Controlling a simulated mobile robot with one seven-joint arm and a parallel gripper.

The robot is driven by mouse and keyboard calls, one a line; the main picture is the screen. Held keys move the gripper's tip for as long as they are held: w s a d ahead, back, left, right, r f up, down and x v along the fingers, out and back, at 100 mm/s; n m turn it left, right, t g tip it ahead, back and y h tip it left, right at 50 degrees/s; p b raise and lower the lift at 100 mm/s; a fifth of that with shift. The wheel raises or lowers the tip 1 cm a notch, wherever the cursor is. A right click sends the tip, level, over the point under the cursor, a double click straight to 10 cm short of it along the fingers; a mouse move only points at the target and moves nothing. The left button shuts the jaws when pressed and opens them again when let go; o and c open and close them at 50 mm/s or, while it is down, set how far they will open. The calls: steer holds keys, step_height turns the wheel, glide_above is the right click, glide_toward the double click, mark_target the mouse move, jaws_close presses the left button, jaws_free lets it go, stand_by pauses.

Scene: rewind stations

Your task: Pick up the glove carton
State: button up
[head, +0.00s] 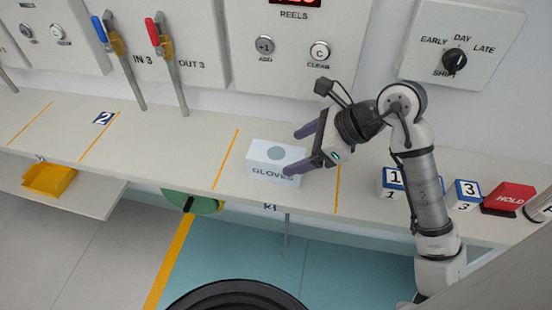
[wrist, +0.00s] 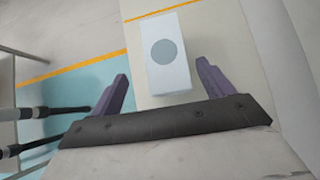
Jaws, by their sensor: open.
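The glove carton (head: 273,158) is a pale white-blue box with a grey disc on top and "GLOVES" on its front. It stands on the shelf between two orange lines. My gripper (head: 298,151) is open at the carton's right side, with one finger behind it and one near its front right corner. In the wrist view the carton (wrist: 165,55) lies ahead, between and mostly beyond the two purple fingertips of my gripper (wrist: 163,75). I see gaps on both sides. Whether a finger touches the carton is unclear in the head view.
Numbered blocks (head: 391,183) and a red HOLD block (head: 509,197) stand on the shelf to the right. Two levers with blue (head: 99,29) and red (head: 152,32) handles reach down to the shelf at left. A yellow tray (head: 49,179) sits lower left. The shelf left of the carton is clear.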

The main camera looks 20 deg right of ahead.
mark_target(284, 155)
steer(key=shift+w+d+p+x, duration=0.1)
steer(key=shift+p+x, duration=0.35)
steer(key=shift+x, duration=0.85)
steer(key=shift+w+d+p+x, duration=0.1)
steer(key=shift+p+x, duration=0.35)
steer(key=shift+x, duration=0.8)
steer(key=shift+w+d+p+x, duration=0.15)
steer(key=shift+p+x, duration=0.3)
steer(key=shift+x, duration=0.85)
steer(key=c, duration=1.2)
